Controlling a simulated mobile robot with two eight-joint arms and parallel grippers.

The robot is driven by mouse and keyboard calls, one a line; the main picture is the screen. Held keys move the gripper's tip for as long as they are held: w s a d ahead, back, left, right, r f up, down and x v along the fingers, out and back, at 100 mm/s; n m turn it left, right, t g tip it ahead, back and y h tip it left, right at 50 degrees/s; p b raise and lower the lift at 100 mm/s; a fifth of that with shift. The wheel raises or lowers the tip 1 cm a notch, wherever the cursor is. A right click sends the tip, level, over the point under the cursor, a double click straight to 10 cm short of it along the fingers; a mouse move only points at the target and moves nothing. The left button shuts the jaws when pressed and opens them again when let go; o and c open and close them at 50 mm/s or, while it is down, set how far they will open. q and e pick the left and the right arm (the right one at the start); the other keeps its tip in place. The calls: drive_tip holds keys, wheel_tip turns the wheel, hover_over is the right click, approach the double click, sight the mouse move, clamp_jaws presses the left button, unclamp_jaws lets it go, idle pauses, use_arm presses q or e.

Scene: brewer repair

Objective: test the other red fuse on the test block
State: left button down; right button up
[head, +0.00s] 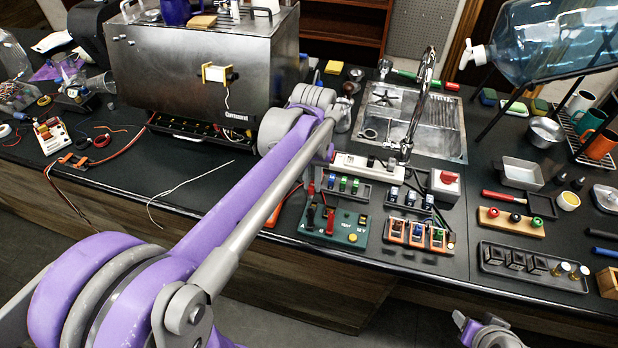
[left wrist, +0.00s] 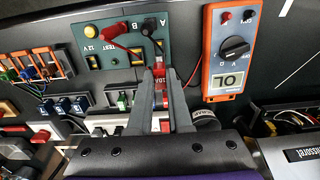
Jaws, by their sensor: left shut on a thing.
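My left gripper (left wrist: 160,88) is shut on a red fuse (left wrist: 158,74) in the left wrist view. The fingers hide part of the fuse. The dark green test block (left wrist: 128,60), marked A, B, TEST and 12 V, lies just beyond the fingertips; I cannot tell whether the fuse touches it. A red clip (left wrist: 117,38) and a black clip (left wrist: 150,27) stand on the block, with a yellow lamp (left wrist: 91,30) beside them. The block also shows in the head view (head: 352,238), right of my left arm. My right gripper (head: 484,332) shows partly at the bottom edge; its jaw state is unclear.
An orange multimeter (left wrist: 212,75) lies beside the block. The sink (head: 440,140) and tap are behind. The steel brewer (head: 190,70) stands at the back left. The left counter front holds loose wires.

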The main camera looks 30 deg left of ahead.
sight(312, 196)
use_arm(q)
drive_tip(key=shift+d+f, duration=0.1)
drive_tip(key=shift+f, duration=0.5)
drive_tip(key=shift+s+f+b, duration=0.1)
drive_tip(key=shift+f+b, duration=1.2)
drive_tip(key=shift+f, duration=1.1)
drive_tip(key=shift+r, duration=0.1)
use_arm(e)
drive_tip(key=s+f, duration=0.1)
drive_tip(key=f, duration=0.1)
drive_tip(key=s+f, duration=0.1)
drive_tip(key=shift+s+f, duration=0.1)
drive_tip(key=shift+f, duration=0.3)
use_arm(q)
drive_tip(key=shift+w, duration=0.2)
use_arm(e)
drive_tip(key=shift+f, duration=0.1)
use_arm(q)
drive_tip(key=shift+s, duration=0.1)
use_arm(e)
drive_tip(key=shift+f, duration=0.15)
use_arm(q)
drive_tip(key=shift+f+b, duration=0.5)
drive_tip(key=shift+f, duration=0.3)
use_arm(e)
drive_tip(key=shift+s+f+g, duration=0.25)
drive_tip(key=shift+f+g, duration=0.05)
drive_tip(key=shift+f, duration=0.3)
